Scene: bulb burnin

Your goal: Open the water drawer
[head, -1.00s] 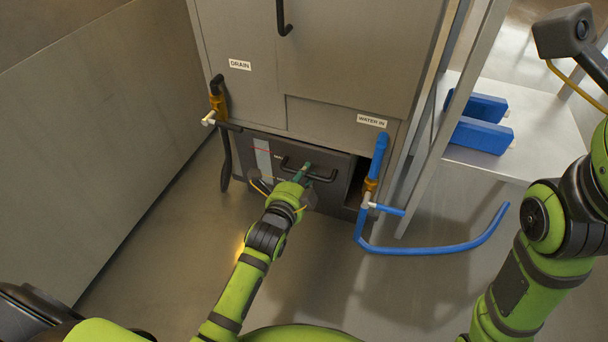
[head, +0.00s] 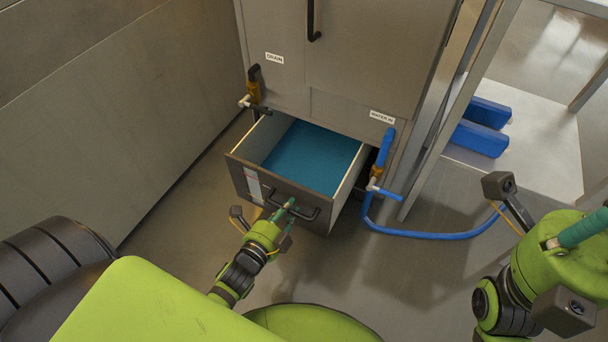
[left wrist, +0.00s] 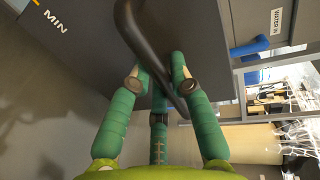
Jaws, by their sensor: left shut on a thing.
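The water drawer (head: 292,196) at the bottom of the grey cabinet is pulled well out in the head view. Blue shows across its inside (head: 312,157). Its dark bar handle (head: 310,212) is on the front face, and the handle also crosses the left wrist view (left wrist: 150,55). My left gripper (head: 288,207) is shut on the handle; in the left wrist view its green fingers (left wrist: 160,82) are around the bar. My right gripper (head: 585,228) shows partly at the right edge, away from the drawer, its fingertips out of frame.
A drain valve (head: 253,90) is left of the drawer. A blue water hose (head: 425,235) runs from the water-in valve (head: 375,180) across the floor at right. A grey wall (head: 130,120) stands at left. Blue blocks (head: 480,138) lie on a white shelf.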

